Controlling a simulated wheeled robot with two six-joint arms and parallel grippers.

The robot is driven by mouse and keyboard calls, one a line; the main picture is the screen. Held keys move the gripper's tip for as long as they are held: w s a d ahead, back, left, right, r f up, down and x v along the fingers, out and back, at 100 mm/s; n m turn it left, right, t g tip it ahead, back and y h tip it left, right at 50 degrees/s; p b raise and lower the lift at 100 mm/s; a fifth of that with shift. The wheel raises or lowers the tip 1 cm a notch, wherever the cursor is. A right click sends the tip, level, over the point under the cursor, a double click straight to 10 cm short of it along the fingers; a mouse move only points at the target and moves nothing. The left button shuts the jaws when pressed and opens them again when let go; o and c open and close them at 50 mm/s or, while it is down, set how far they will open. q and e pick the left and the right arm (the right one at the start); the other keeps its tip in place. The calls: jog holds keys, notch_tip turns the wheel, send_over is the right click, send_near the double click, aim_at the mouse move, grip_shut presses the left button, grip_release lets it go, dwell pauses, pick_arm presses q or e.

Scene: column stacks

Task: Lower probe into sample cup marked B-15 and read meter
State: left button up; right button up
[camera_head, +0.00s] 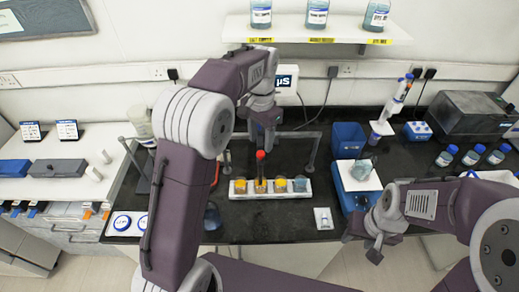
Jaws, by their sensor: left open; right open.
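A white rack (270,195) on the dark bench holds several sample cups. Three have yellow-orange tops or contents, including the leftmost cup (240,185); the rightmost cup (300,184) is blue-grey. Their markings are too small to read. A red-topped probe (260,156) stands upright at the second cup from the left; I cannot tell how deep its tip is. My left gripper (265,139) is open, just above or behind the red top. The white meter (286,84), marked µS, is partly hidden by my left arm; its reading is not visible. My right gripper (373,249) is open and empty near the bench's front edge.
A stirrer-like blue and white unit (359,177) with a beaker stands right of the rack. A blue box (348,140), a pipette stand (382,130) and a dark appliance (470,118) stand farther back. A bottle shelf (300,35) hangs above.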

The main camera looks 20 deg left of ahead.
aim_at(261, 153)
pick_arm(q)
notch_tip(261, 153, down, 5)
jog(key=shift+w+f, duration=0.1)
grip_shut()
dwell(1.5)
